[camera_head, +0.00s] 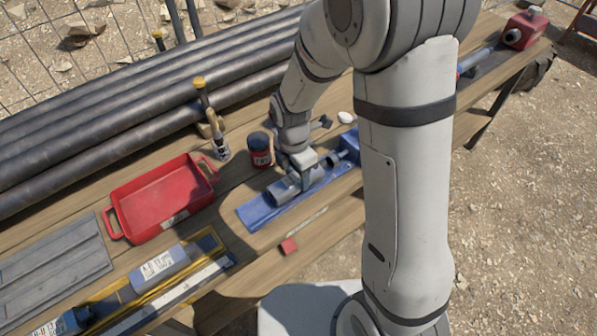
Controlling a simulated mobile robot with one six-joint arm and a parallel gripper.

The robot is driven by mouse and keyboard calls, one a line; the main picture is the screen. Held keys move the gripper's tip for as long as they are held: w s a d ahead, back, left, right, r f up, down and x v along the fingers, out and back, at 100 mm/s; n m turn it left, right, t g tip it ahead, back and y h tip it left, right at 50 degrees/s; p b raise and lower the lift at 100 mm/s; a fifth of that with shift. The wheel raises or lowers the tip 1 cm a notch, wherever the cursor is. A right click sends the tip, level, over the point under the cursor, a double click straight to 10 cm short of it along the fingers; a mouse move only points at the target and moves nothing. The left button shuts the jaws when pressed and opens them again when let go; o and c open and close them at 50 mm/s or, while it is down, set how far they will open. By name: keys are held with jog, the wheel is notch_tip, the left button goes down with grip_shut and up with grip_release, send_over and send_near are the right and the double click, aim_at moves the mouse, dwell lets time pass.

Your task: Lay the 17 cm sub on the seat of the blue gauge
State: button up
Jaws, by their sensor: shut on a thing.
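The blue gauge (258,214) lies along the wooden bench in the middle of the view, with a flat plate at its left and a raised blue block (350,143) at its right. The sub, a short grey metal cylinder (284,191), is over the gauge's plate, lying roughly along it. My gripper (303,174) points down from above and is shut on the sub. The fingers hide part of the sub. I cannot tell whether the sub touches the seat or is just above it. My arm hides part of the bench to the right.
A red tray (112,222) stands left. A small red block (289,246) lies in front. A labelled grey-blue piece (160,265) lies front left. Long dark pipes (110,135) line the back.

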jog(key=shift+f, duration=0.1)
jog(key=o, duration=1.3)
jog(key=shift+o, duration=0.6)
jog(key=shift+o, duration=1.2)
jog(key=shift+s, duration=0.1)
notch_tip(320, 180, up, 7)
jog(key=p, duration=0.5)
